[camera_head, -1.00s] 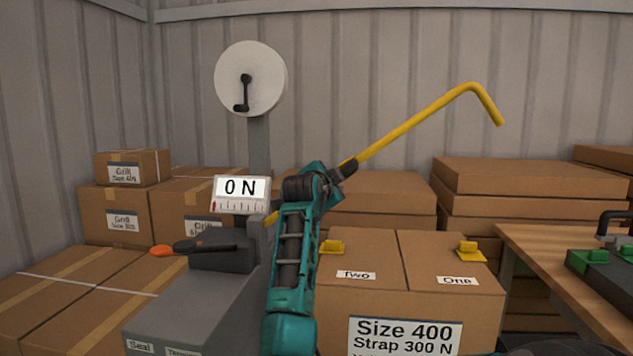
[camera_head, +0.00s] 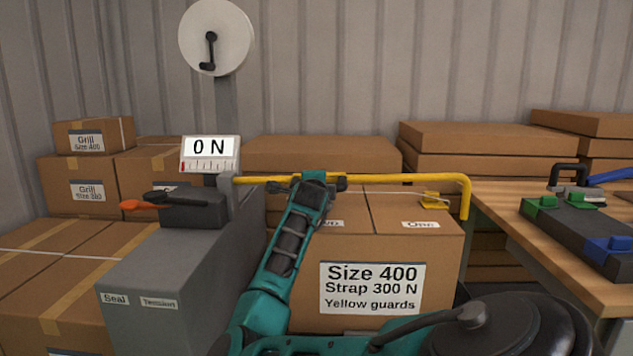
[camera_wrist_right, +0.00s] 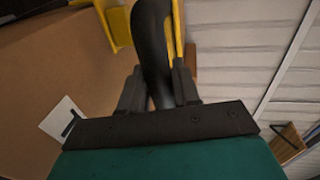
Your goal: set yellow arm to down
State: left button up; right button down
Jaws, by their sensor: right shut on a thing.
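The yellow arm (camera_head: 405,179) lies almost level above the large box, from the grey machine's post (camera_head: 229,195) at the left to a bend at the right, where its end hangs down. My right gripper (camera_head: 319,184) is shut on its middle part. In the right wrist view, the fingers (camera_wrist_right: 157,85) close around a dark curved handle (camera_wrist_right: 151,40), with a yellow bar (camera_wrist_right: 178,30) beside it. My left gripper is not in view.
The large labelled box (camera_head: 300,255) stands under the arm, with a yellow guard (camera_head: 433,202) on its top right edge. A 0 N gauge (camera_head: 210,152) and a strap reel (camera_head: 214,38) are at the left. A wooden bench (camera_head: 490,205) stands at the right.

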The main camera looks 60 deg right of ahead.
jog(key=shift+f, duration=0.3)
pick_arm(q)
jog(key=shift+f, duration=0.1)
pick_arm(e)
jog(key=c, duration=0.9)
grip_release()
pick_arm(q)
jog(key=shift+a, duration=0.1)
pick_arm(e)
jog(key=shift+a+r, duration=0.1)
pick_arm(q)
jog(key=p, duration=0.1)
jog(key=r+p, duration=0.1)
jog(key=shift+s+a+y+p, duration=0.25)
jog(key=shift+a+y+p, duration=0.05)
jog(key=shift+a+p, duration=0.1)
pick_arm(e)
jog(key=v, duration=1.2)
jog(key=shift+s+a+r, duration=0.1)
jog(key=shift+s+a, duration=0.15)
jog(key=shift+a, duration=0.1)
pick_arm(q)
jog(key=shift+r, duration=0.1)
